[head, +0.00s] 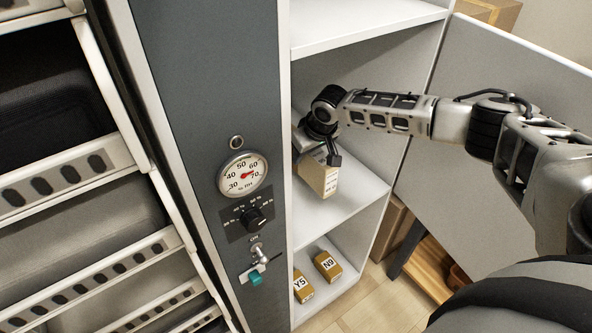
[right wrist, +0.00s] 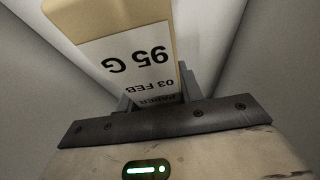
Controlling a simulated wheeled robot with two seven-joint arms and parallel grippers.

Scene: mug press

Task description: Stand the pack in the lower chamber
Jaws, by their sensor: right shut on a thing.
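The pack (head: 318,178) is a tan box with a white label, inside the open cabinet above the middle shelf (head: 362,190). My right gripper (head: 329,156) is shut on it from above. In the right wrist view the pack (right wrist: 125,55) sits between the jaws (right wrist: 155,103), its label reading 95 G and 03 FEB upside down. I cannot tell whether its base touches the shelf. Below is a lower compartment (head: 340,247) with two tan packs on its floor, marked Y5 (head: 302,286) and N9 (head: 327,265). My left gripper is out of view.
The cabinet door (head: 500,110) stands open at the right, behind my right arm. A dark panel with a humidity dial (head: 243,174), a knob (head: 254,217) and a teal-tipped lever (head: 256,278) borders the opening on the left. An upper shelf (head: 365,22) lies above the gripper.

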